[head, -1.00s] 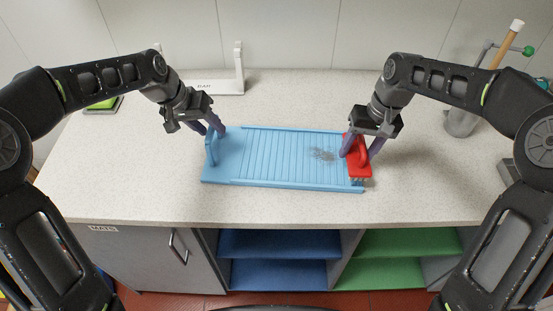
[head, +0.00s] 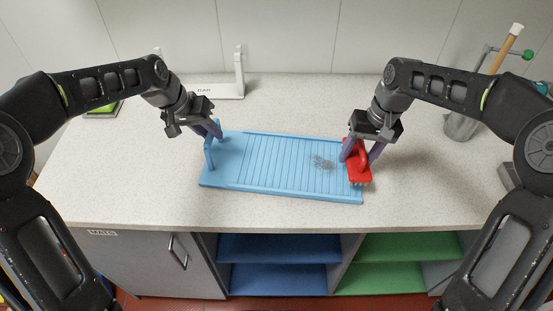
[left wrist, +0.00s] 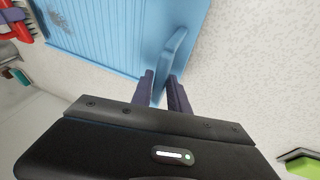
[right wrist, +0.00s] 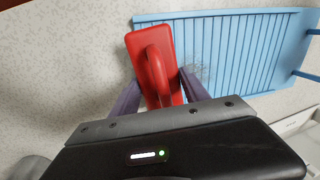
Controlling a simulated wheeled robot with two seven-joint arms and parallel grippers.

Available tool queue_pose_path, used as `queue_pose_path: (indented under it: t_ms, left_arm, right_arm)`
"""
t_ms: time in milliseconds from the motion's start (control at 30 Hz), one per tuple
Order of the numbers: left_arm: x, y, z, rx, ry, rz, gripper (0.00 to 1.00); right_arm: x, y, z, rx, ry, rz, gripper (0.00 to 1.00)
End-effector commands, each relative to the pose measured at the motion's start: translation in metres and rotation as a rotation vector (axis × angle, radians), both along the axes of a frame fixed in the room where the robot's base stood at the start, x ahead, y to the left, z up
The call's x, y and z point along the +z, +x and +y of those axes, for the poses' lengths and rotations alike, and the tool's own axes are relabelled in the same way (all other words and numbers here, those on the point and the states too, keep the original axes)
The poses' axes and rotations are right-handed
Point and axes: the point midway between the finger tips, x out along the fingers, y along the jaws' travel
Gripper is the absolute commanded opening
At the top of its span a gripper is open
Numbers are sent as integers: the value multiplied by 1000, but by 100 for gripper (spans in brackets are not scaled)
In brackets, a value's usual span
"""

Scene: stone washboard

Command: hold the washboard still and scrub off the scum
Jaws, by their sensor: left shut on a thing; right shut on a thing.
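The blue ribbed washboard (head: 275,163) lies flat on the counter, slightly turned. A grey scum patch (head: 321,162) marks its ribs towards the right end; it also shows in the right wrist view (right wrist: 199,73). My left gripper (head: 214,136) is shut on the upright blue handle (left wrist: 172,58) at the board's left end. My right gripper (head: 360,157) is shut on the handle of a red brush (head: 358,172). The brush is at the board's right end, to the right of the scum. Whether its bristles touch the board cannot be told.
A white stand (head: 225,92) is at the back left, and a green item (head: 103,108) is at the far left. A grey holder (head: 461,126) with a wooden-handled tool stands at the back right. The counter in front of the board is clear.

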Motion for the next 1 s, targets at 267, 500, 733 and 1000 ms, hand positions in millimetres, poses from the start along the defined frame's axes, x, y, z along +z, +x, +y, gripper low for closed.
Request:
queue_pose_path:
  t_ms: [267,500,733,1000]
  left_arm:
    - [0,0,0,0,0,0,0]
    - [-3,0,0,0,0,0,0]
    - [-7,-1,0,-1,0,3,0]
    - [-10,-2,0,-3,1,9,0]
  right_arm:
    - [0,0,0,0,0,0,21]
    - [-3,0,0,0,0,0,21]
    - [-6,0,0,0,0,-1,21]
    - [-6,0,0,0,0,0,21]
